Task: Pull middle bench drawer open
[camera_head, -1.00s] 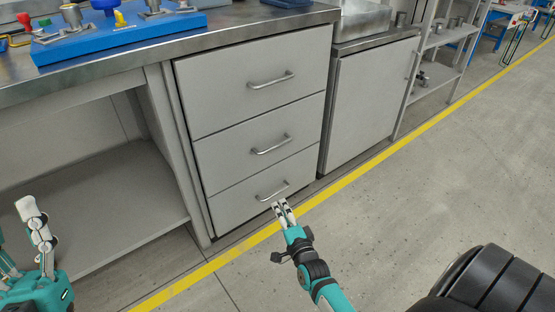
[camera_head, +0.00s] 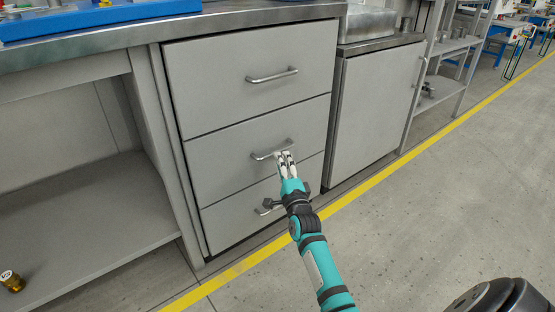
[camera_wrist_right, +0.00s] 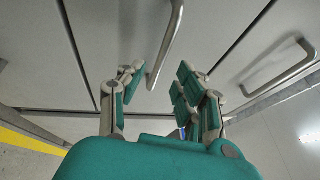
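The middle drawer (camera_head: 225,161) is a grey panel in the bench's stack of three and looks shut, flush with the others. Its metal bar handle (camera_head: 265,155) shows left of my right gripper (camera_head: 285,158), whose fingertips are at the handle's right end. In the right wrist view, the handle (camera_wrist_right: 168,40) reaches between the spread fingers of my right gripper (camera_wrist_right: 159,72). The fingers are open, with gaps to the bar. Contact cannot be told. My left gripper is out of view.
The top drawer (camera_head: 220,85) and bottom drawer (camera_head: 235,217) look shut; my right arm partly covers the bottom handle (camera_head: 265,208). A grey cabinet (camera_head: 375,110) stands to the right. An open lower shelf (camera_head: 90,220) is at left. The floor (camera_head: 440,220) at right is clear.

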